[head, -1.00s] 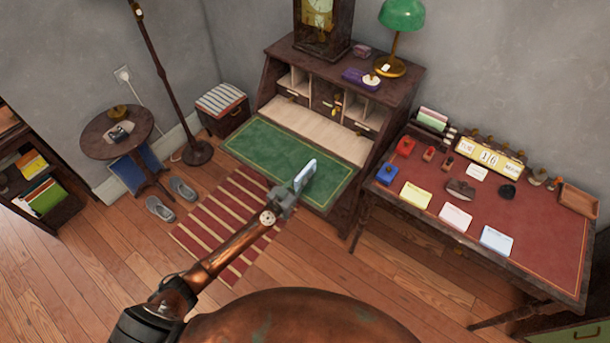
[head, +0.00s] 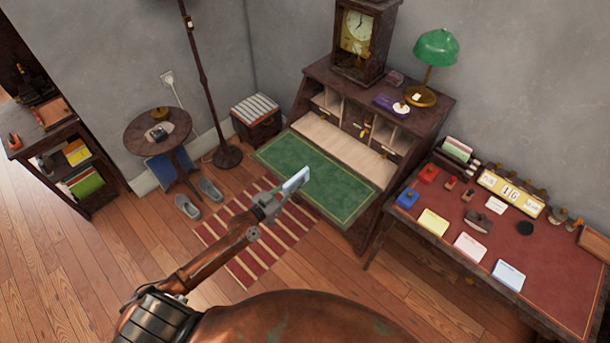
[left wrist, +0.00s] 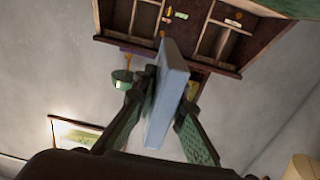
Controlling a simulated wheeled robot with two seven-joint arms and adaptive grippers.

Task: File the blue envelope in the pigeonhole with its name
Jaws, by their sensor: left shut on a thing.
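My left gripper (head: 270,206) is shut on a pale blue envelope (head: 296,180) and holds it up in front of the secretary desk's green writing flap. In the left wrist view the blue envelope (left wrist: 167,95) stands on edge between the two fingers (left wrist: 158,112). The pigeonholes (head: 345,110) are in the desk above the flap, and they also show upside down in the left wrist view (left wrist: 205,38). Small labels by them are too small to read. The envelope is well apart from the pigeonholes. My right gripper is not in view.
The lowered green flap (head: 310,175) juts out below the pigeonholes. A clock (head: 361,38), a green lamp (head: 436,48) and a purple box stand on the desk top. A red-topped table (head: 500,235) at right holds yellow, pink and blue cards. Slippers and a striped rug lie on the floor.

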